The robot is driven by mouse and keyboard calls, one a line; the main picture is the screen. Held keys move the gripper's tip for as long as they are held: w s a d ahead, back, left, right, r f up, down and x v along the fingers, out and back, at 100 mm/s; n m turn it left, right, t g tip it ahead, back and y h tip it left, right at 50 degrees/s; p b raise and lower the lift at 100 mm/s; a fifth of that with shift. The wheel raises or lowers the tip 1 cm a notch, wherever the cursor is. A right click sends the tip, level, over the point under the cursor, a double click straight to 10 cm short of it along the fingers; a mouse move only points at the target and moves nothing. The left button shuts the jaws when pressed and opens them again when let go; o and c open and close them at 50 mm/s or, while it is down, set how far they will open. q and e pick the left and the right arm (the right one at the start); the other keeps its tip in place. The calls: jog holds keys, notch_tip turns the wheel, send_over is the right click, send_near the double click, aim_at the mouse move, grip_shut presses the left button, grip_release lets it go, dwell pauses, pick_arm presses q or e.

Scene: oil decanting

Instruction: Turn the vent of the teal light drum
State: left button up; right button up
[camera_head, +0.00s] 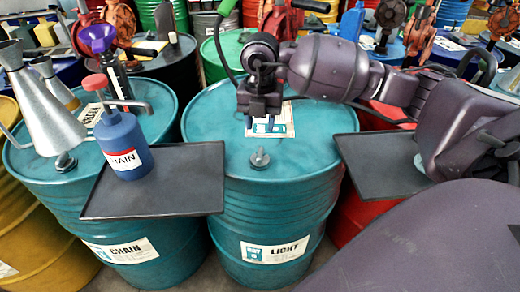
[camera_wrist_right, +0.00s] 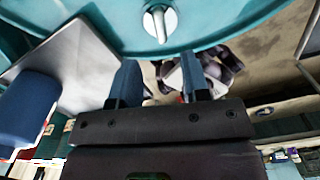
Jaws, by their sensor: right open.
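The teal light drum (camera_head: 275,215) stands upright in the middle of the head view, with a LIGHT label (camera_head: 275,250) on its front. Its vent (camera_head: 260,158) is a small grey knob with a raised fin, near the front of the lid. The vent also shows in the right wrist view (camera_wrist_right: 159,22), at the top, beyond the fingertips. My right gripper (camera_head: 262,118) is open and empty above the lid, behind the vent and apart from it. Its two fingers (camera_wrist_right: 159,70) are spread in the wrist view. My left gripper is not in view.
A teal CHAIN drum (camera_head: 130,240) stands to the left. A dark tray (camera_head: 160,198) between the drums bears a blue CHAIN can (camera_head: 122,145). Another dark tray (camera_head: 375,160) lies to the right. More drums crowd behind.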

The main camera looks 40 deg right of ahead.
aim_at(260, 151)
notch_tip(260, 151, down, 8)
jog(key=shift+f+b, duration=0.15)
jog(key=shift+b, duration=0.35)
jog(key=shift+f, duration=0.45)
